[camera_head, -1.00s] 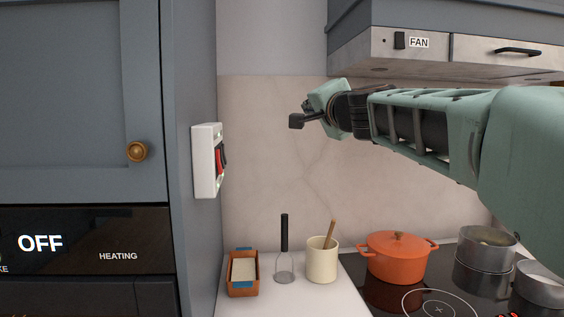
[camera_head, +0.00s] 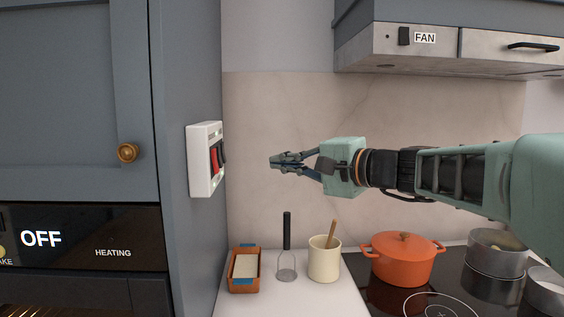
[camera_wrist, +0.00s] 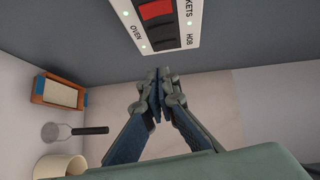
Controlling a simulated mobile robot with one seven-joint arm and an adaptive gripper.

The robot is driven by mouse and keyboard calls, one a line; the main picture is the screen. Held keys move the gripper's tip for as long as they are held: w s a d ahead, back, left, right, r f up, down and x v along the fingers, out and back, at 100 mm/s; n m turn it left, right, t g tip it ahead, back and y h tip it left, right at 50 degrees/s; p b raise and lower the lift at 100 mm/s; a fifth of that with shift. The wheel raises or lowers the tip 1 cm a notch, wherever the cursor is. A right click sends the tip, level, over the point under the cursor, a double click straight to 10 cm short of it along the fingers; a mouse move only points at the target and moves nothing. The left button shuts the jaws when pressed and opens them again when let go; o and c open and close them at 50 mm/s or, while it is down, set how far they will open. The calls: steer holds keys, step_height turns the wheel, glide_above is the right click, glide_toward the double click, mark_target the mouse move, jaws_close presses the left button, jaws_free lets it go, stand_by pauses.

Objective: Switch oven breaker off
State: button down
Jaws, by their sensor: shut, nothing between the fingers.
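A white switch panel (camera_head: 197,162) is fixed to the side of the grey oven cabinet. It has a red rocker (camera_head: 214,160) and a black rocker (camera_head: 222,153). The wrist view shows the panel (camera_wrist: 188,25) with the red rocker (camera_wrist: 157,10), a dark rocker (camera_wrist: 163,38) and the labels OVEN, HOB and a cut-off "KETS". Part of the panel is out of that frame. My gripper (camera_head: 274,162) is shut and empty, pointing left at the panel, apart from it. Its fingertips (camera_wrist: 159,74) show just below the panel in the wrist view.
On the counter below stand an orange-brown dish (camera_head: 244,270), a masher (camera_head: 287,245) and a cream crock (camera_head: 324,260). An orange pot (camera_head: 403,262) and metal pans stand on the hob. The extractor hood (camera_head: 425,50) hangs above my arm. The oven display (camera_head: 42,238) reads OFF.

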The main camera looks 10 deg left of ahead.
steer(key=p, duration=0.3)
glide_toward(222, 162)
steer(key=w+a, duration=0.4)
steer(key=shift+a+f, duration=0.3)
steer(key=shift+a, duration=0.25)
steer(key=b, duration=0.3)
steer(key=shift+a+f, duration=0.1)
steer(key=shift+a, duration=0.15)
